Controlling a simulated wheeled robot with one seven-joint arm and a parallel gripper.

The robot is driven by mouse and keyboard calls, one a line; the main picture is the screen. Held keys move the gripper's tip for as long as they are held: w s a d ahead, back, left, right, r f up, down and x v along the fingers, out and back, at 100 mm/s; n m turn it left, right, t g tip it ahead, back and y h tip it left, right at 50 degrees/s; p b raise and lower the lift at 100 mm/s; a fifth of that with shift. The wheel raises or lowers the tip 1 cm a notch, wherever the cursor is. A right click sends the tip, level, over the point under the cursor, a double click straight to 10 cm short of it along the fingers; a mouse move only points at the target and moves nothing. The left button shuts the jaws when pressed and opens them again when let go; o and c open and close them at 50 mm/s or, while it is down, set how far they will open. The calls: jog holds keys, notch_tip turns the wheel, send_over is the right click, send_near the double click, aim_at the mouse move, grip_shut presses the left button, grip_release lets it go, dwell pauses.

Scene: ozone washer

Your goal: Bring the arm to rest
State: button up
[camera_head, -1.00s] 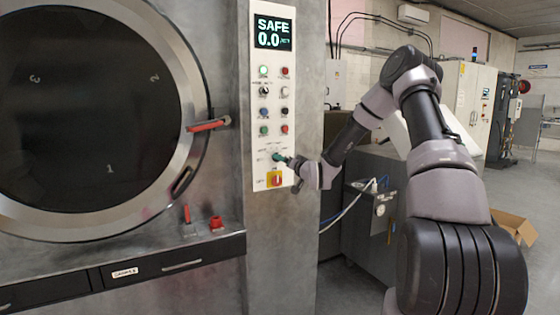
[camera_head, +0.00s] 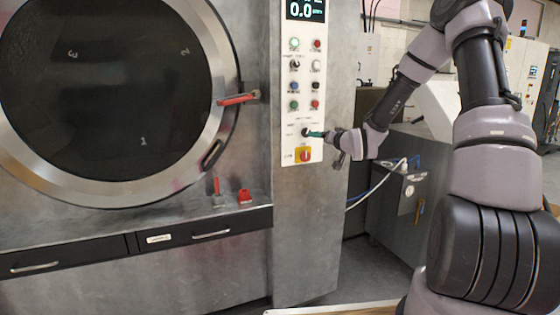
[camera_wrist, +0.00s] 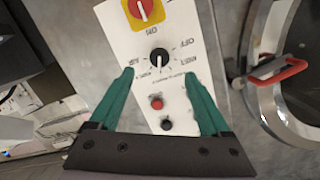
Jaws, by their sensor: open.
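My gripper (camera_head: 316,134) is at the lower part of the white control panel (camera_head: 303,80), at the right of the washer door. In the wrist view my gripper (camera_wrist: 159,75) is open, with two green fingers apart and nothing between them. A black selector knob (camera_wrist: 159,57) shows just beyond the gap between the fingertips. I cannot tell how far the tips are from the panel. My arm (camera_head: 405,85) reaches out bent from the right side of the head view.
The round washer door (camera_head: 110,90) is shut, with a red handle (camera_head: 238,99). A red switch on a yellow plate (camera_head: 304,155) sits below the knob. A grey cabinet with hoses (camera_head: 405,185) stands behind my arm.

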jog(key=s+d+r+g+h, duration=0.25)
jog(key=s+r, duration=0.35)
jog(key=s, duration=0.3)
jog(key=s+d+r+g+h, duration=0.1)
jog(key=s+r+g+h, duration=0.2)
jog(key=s+r, duration=0.45)
jog(key=s+a+r+m+g+y, duration=0.1)
jog(key=s+r+m+g+y, duration=0.1)
jog(key=s, duration=2.3)
jog(key=shift+m+g+y, duration=0.3)
jog(key=shift+g+y, duration=0.05)
jog(key=shift+g, duration=0.1)
